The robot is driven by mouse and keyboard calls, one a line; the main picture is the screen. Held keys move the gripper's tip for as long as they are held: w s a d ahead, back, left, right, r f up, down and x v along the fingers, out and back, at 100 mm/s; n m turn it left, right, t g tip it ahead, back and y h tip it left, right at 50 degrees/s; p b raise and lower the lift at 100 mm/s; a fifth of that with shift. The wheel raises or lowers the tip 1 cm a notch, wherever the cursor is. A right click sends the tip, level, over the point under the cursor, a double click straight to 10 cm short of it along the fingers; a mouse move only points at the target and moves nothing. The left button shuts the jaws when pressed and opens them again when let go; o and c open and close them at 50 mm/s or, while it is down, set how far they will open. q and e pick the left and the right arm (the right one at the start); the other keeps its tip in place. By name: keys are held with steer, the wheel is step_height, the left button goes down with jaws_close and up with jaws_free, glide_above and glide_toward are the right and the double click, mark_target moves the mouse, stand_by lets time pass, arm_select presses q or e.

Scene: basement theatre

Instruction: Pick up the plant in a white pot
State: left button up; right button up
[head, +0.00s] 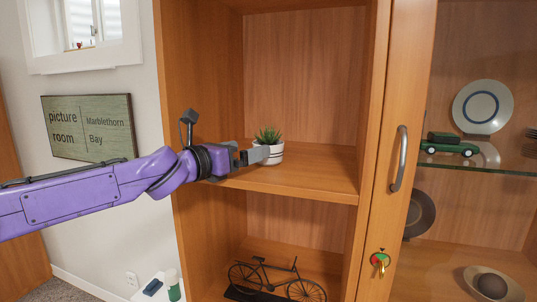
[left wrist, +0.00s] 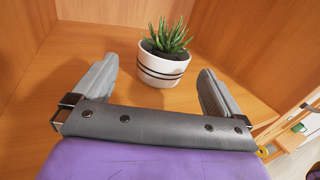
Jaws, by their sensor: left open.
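The plant in a white pot (head: 268,148) stands upright on the upper shelf of the wooden cabinet. Its pot is white with dark stripes, and its leaves are spiky and green. My left gripper (head: 255,156) reaches in from the left at pot height, its fingers close to the pot. In the left wrist view, the potted plant (left wrist: 163,62) stands just beyond and between the two spread fingers of the left gripper (left wrist: 162,84). Bare shelf shows between the pot and each finger. My right gripper is not in view.
The upper shelf (head: 310,178) is otherwise bare, with the cabinet's left side wall near my wrist. A bicycle model (head: 275,280) stands on the shelf below. A glass-fronted door with a metal handle (head: 399,160) is at right, with a green toy car (head: 449,144) and plates behind it.

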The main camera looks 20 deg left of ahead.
arm_select(q)
steer(key=x, duration=0.5)
steer(key=p+x, duration=0.1)
steer(key=x, duration=0.2)
steer(key=shift+s+d, duration=0.1)
steer(key=shift+d, duration=0.25)
steer(key=shift+s, duration=0.15)
steer(key=shift+c, duration=0.7)
steer(key=c, duration=1)
